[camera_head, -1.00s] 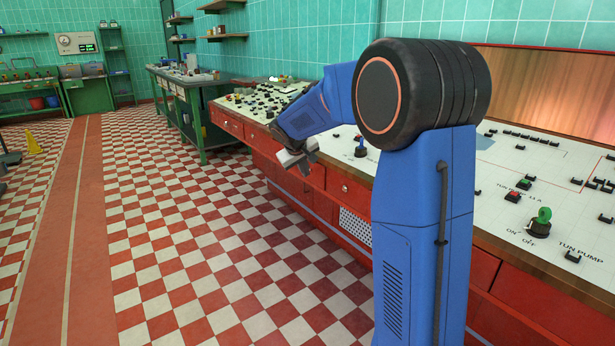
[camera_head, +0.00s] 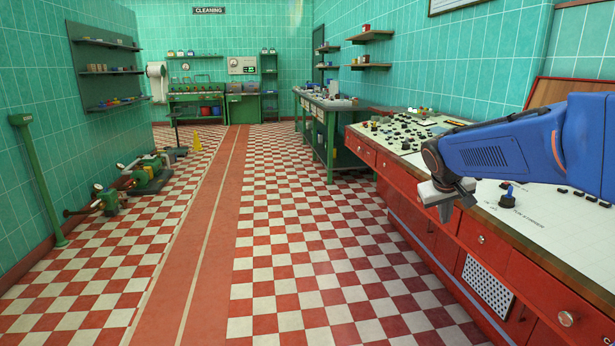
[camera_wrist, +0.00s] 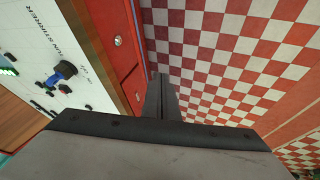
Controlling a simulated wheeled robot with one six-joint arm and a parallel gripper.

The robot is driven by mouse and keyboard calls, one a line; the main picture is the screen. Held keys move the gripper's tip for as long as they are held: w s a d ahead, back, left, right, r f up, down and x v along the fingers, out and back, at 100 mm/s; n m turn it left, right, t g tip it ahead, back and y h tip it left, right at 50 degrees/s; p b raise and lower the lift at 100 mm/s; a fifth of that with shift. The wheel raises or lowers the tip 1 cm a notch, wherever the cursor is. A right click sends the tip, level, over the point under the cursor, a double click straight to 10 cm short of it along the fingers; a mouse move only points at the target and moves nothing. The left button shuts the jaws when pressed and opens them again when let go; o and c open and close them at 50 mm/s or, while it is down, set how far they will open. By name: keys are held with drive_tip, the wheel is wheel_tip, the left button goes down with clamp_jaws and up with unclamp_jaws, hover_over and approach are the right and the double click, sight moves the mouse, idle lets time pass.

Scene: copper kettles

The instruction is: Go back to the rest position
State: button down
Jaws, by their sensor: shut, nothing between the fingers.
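My gripper (camera_head: 447,208) hangs from my blue arm at the right of the head view, in front of the red control desk's edge and above the checkered floor. Its fingers are together and empty. In the wrist view the closed fingers (camera_wrist: 161,98) point over the floor, with the desk front to their left. The gripper appears apart from the desk.
The red control desk (camera_head: 510,265) runs along the right, with a blue-topped control (camera_head: 507,196) on its panel. A green bench (camera_head: 332,105) stands beyond. Green pump machinery (camera_head: 150,173) sits at the left wall near a green post (camera_head: 41,180). The middle floor is clear.

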drive_tip(key=s+a+f+y, duration=0.1)
drive_tip(key=s+a+f, duration=0.2)
drive_tip(key=s, duration=0.8)
drive_tip(key=s+a+f+y, duration=0.1)
drive_tip(key=s+a+f, duration=0.2)
drive_tip(key=s, duration=0.9)
drive_tip(key=s+a+f+y, duration=0.2)
drive_tip(key=s+a+f, duration=0.1)
drive_tip(key=s, duration=0.9)
drive_tip(key=shift+a, duration=0.55)
